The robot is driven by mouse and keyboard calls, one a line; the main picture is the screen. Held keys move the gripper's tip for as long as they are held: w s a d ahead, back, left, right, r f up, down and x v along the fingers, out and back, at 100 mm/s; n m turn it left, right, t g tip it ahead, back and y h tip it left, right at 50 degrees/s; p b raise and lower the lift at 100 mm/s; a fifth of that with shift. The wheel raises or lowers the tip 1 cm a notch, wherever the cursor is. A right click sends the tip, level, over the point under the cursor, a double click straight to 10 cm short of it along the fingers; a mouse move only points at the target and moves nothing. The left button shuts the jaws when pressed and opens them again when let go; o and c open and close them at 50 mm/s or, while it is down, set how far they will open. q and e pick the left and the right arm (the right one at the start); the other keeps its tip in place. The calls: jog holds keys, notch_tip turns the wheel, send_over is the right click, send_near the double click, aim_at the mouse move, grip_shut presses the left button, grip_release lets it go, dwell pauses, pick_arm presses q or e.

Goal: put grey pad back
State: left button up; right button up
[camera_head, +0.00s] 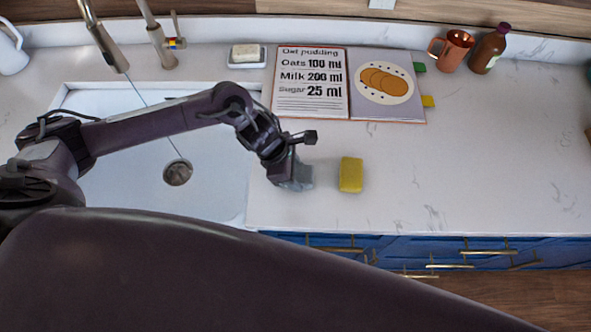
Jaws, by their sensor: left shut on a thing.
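The grey pad (303,180) is at the counter's front part, just right of the sink, partly hidden by my left gripper. My left gripper (293,177) points down and is shut on the grey pad. I cannot tell whether the pad touches the counter or is slightly above it. A yellow sponge (350,174) lies on the counter a little to the right of the pad, apart from it. My right gripper is not in view.
The white sink (215,194) with its drain (177,172) is left. Behind are a soap dish (247,64), an open recipe book (310,110), a copper mug (452,50) and a brown bottle (489,49). The counter (480,160) is clear at right.

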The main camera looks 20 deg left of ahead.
pick_arm(q)
jog(key=shift+f, duration=0.1)
jog(key=o, duration=0.9)
jog(key=shift+r, duration=0.2)
jog(key=shift+a+r+b, duration=0.15)
jog(key=shift+r+b, duration=0.15)
jog(key=b+v, duration=0.3)
jog(key=v, duration=0.8)
jog(key=shift+s+r, duration=0.1)
